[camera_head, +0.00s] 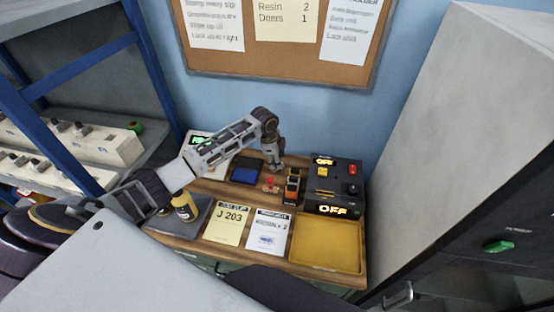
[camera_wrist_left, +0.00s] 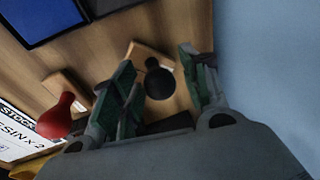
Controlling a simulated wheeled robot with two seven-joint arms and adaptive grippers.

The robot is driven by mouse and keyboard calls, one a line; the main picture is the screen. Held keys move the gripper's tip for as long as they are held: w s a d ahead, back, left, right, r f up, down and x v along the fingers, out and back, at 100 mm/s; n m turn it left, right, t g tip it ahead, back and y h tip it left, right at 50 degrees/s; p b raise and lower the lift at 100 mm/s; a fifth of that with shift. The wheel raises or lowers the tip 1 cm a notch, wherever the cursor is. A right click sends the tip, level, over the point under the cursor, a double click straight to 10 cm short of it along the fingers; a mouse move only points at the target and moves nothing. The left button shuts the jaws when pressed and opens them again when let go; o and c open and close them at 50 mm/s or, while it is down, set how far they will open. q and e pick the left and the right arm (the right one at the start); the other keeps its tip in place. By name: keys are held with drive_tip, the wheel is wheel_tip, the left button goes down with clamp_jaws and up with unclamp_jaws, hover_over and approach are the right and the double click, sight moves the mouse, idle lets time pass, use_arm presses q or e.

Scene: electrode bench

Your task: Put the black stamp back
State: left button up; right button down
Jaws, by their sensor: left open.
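The black stamp (camera_wrist_left: 160,82), with a round black knob over a light wood block, lies between the open fingers in the left wrist view. In the head view I cannot make it out behind the gripper. My left gripper (camera_head: 277,167) is over the back of the bench; its spread fingers (camera_wrist_left: 158,92) are on both sides of the stamp, with gaps to the knob. A red-handled stamp (camera_wrist_left: 62,118) with a wood block stands to the left in the wrist view and in front of the gripper in the head view (camera_head: 270,183). My right gripper is out of view.
A blue ink pad (camera_head: 246,170) lies left of the gripper. An orange and black device (camera_head: 292,187) and a switch box (camera_head: 348,188) stand to the right. Papers (camera_head: 229,224) and an empty yellow tray (camera_head: 327,245) lie in front. A blue wall is close behind.

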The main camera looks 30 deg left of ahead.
use_arm(q)
drive_tip(key=b+v, duration=0.2)
drive_tip(key=v, duration=1)
drive_tip(key=shift+s, duration=0.15)
idle(0.7)
